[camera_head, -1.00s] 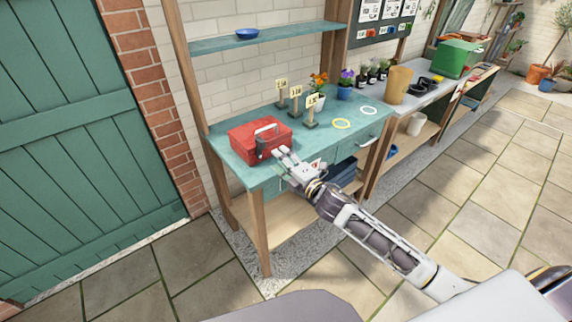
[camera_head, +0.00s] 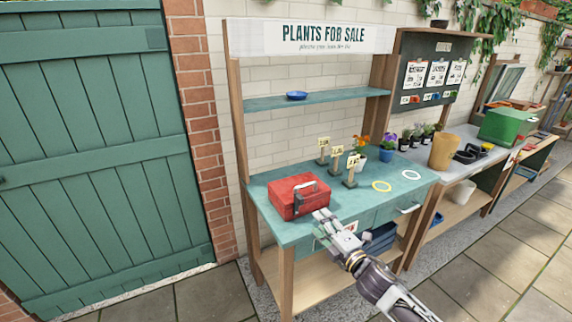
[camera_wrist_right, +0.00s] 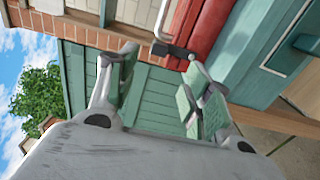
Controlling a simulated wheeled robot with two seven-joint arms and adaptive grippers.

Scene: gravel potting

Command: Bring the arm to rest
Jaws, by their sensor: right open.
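My right gripper (camera_head: 322,222) is in front of the teal bench's front edge, close to the red cash box (camera_head: 298,196). In the right wrist view its two fingers (camera_wrist_right: 155,85) are apart with nothing between them. The red box is closed, with a grey handle, and sits on the left part of the bench top. In the right wrist view part of the box (camera_wrist_right: 205,28) and its handle show just beyond the fingers. I cannot tell from the head view whether the fingers touch the box. My left gripper is not in view.
A blue dish (camera_head: 297,95) is on the shelf above. A grey bench with a green box (camera_head: 505,126) stands to the right. Paving in front is open.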

